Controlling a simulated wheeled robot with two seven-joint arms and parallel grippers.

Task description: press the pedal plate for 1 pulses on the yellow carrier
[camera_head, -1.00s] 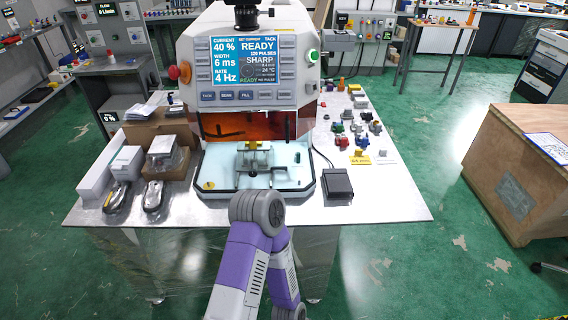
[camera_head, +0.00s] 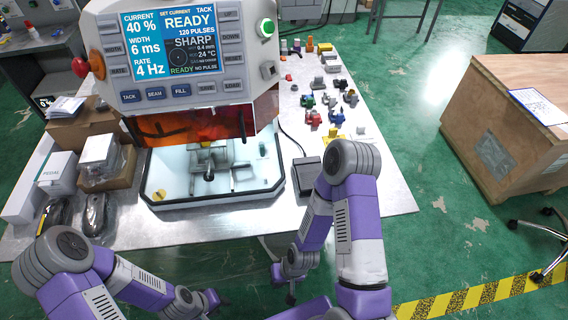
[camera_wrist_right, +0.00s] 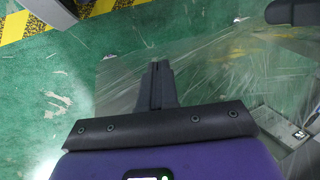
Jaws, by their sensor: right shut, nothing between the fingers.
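The black pedal (camera_head: 308,176) lies on the table right of the welding machine (camera_head: 190,70), partly behind my right arm. The machine's screen reads READY, 120 PULSES, NO PULSE. Another yellow piece (camera_head: 333,132) stands on a yellow label right of the machine. My right gripper (camera_wrist_right: 160,66) is shut and empty, pointing down, apart from the pedal and in front of the table. My left arm is at lower left; its fingers do not show clearly.
Small coloured parts (camera_head: 312,118) lie on the table's right side. Boxes (camera_head: 98,150) and packed items crowd its left. A wooden crate (camera_head: 505,125) stands at right on the green floor. The table's front strip is mostly bare.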

